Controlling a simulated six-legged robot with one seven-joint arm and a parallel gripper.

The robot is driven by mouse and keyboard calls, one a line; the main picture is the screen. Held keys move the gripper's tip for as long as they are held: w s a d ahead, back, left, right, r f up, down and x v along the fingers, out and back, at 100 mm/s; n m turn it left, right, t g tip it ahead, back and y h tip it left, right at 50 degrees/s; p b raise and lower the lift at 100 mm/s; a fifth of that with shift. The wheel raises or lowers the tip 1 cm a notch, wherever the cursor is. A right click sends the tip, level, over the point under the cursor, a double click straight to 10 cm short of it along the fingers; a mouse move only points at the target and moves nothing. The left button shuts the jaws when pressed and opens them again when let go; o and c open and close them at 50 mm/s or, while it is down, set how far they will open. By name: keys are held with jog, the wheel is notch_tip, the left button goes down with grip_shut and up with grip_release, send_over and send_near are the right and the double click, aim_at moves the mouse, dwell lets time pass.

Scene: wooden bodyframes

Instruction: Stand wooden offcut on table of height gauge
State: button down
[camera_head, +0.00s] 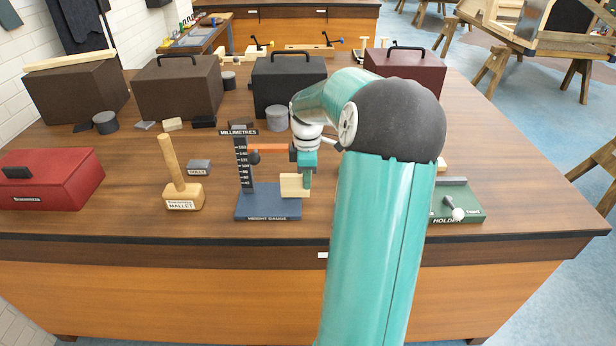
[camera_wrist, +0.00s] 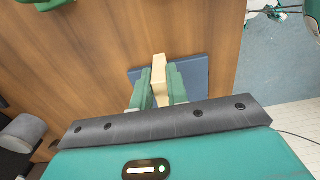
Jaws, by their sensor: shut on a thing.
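The wooden offcut (camera_head: 292,187) is a pale block gripped between the teal fingers of my gripper (camera_head: 307,172). In the wrist view the offcut (camera_wrist: 158,72) shows between the two fingers of my gripper (camera_wrist: 158,88). The height gauge has a blue table (camera_head: 262,210) and a dark upright scale with white marks (camera_head: 243,165). Its orange arm (camera_head: 270,148) reaches right, above the offcut. In the wrist view the blue table (camera_wrist: 198,72) lies beneath the offcut. The offcut is over the table; I cannot tell if its bottom touches it.
A wooden mallet (camera_head: 180,180) stands left of the gauge, with a small grey block (camera_head: 199,167) between. A red box (camera_head: 50,178) is at far left, a green holder (camera_head: 456,205) at right. Dark boxes (camera_head: 288,80) line the back. The table's front edge is close to the gauge.

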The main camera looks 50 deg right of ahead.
jog(key=shift+f, duration=0.2)
dwell(0.5)
jog(key=c, duration=1.3)
grip_release()
notch_tip(320, 180, up, 14)
jog(key=shift+f, duration=0.1)
